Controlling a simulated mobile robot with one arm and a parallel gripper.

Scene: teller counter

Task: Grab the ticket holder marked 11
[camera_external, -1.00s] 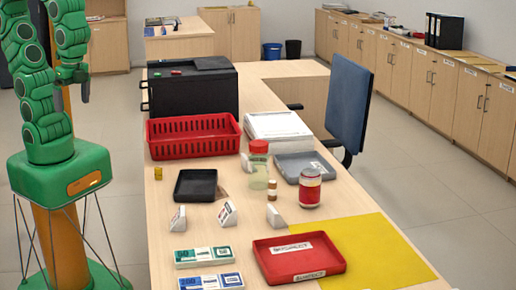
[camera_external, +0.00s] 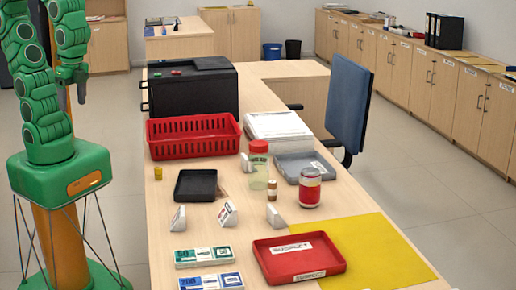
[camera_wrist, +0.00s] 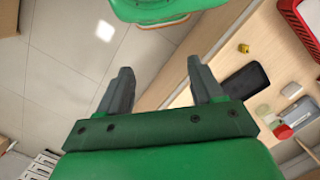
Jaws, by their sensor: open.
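Several white wedge-shaped ticket holders stand on the wooden counter in the external view: one at the left (camera_external: 178,218), one in the middle (camera_external: 228,213), one at the right (camera_external: 276,217), and one further back (camera_external: 246,162). Their numbers are too small to read, so I cannot tell which is marked 11. My gripper (camera_external: 72,96) hangs open and empty left of the counter, well apart from the holders. In the wrist view my gripper (camera_wrist: 160,78) shows two spread grey fingers with nothing between them.
Around the holders are a black tray (camera_external: 180,196), a green jar with red lid (camera_external: 259,172), small brown bottles, a red-labelled jar (camera_external: 310,188) and a grey tray. Banknote bundles (camera_external: 205,256) and a red tray (camera_external: 299,274) lie nearer. A red basket (camera_external: 160,147) stands behind.

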